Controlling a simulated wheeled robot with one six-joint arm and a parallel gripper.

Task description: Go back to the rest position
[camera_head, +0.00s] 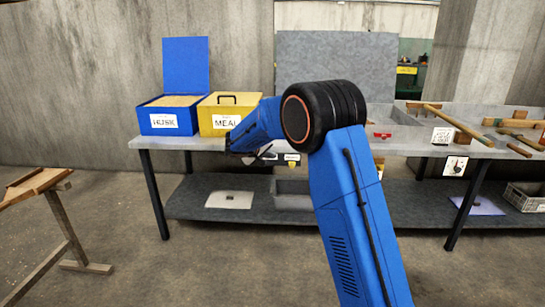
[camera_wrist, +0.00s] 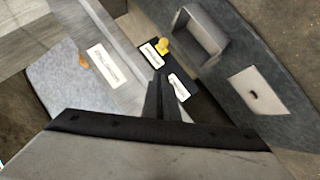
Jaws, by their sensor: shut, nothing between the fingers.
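My blue arm rises from the lower right of the head view and bends at a black joint in front of the workbench (camera_head: 300,143). My gripper shows in the wrist view (camera_wrist: 165,98), its two dark fingers together with nothing between them. In the head view my own arm hides most of the gripper, near the bench's front edge. In the wrist view the fingertips point toward white labels (camera_wrist: 151,55) and a small yellow knob (camera_wrist: 163,45). I cannot tell how far the fingertips are from them.
A blue box with its lid up (camera_head: 166,120) and a yellow box marked MEAL (camera_head: 218,119) stand on the bench's left. Wooden-handled tools (camera_head: 458,126) lie on the right. A lower shelf (camera_head: 185,198) runs beneath. A wooden stand (camera_head: 62,215) is at far left. Floor between is clear.

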